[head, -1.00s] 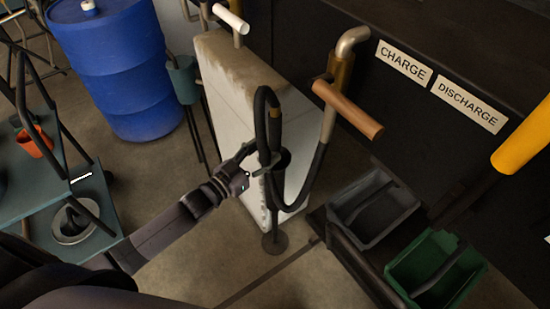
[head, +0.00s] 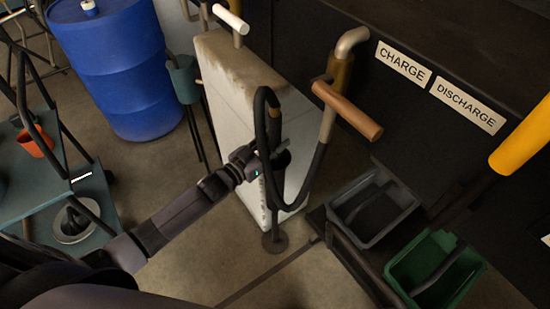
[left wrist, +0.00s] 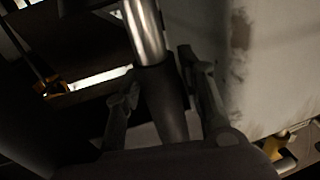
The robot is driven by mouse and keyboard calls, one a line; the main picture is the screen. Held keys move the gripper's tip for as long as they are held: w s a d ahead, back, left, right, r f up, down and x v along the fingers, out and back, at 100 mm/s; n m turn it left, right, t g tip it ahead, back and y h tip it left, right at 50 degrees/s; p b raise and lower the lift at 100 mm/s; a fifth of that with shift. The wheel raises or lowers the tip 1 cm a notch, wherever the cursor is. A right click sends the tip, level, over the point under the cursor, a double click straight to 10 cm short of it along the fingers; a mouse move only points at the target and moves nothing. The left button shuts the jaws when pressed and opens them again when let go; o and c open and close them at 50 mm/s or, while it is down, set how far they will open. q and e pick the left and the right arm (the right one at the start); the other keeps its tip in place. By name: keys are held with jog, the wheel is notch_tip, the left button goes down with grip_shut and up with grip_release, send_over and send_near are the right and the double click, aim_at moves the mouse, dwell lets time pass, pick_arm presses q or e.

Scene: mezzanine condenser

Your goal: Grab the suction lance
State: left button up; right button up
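The suction lance (head: 261,125) stands upright near the middle of the head view, in front of the pale block, with a black hose looping from its top. In the left wrist view the lance (left wrist: 147,32) shows as a bright metal tube running into a dark sleeve (left wrist: 164,105). My left gripper (head: 262,160) is at the lance. Its two fingers (left wrist: 165,98) stand one on each side of the dark sleeve and look open; whether either touches is unclear. The lance's lower part is partly hidden by my gripper and the hose. My right gripper is not in view.
A pale block (head: 228,85) stands just behind the lance. A wooden-handled pipe (head: 345,108) is to the right, above grey (head: 372,240) and green (head: 418,292) bins. A blue drum (head: 118,75) and a teal cart (head: 35,195) are at left. The floor between is clear.

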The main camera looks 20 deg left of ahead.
pick_arm(q)
grip_shut()
dwell(0.3)
jog(key=shift+r, duration=0.1)
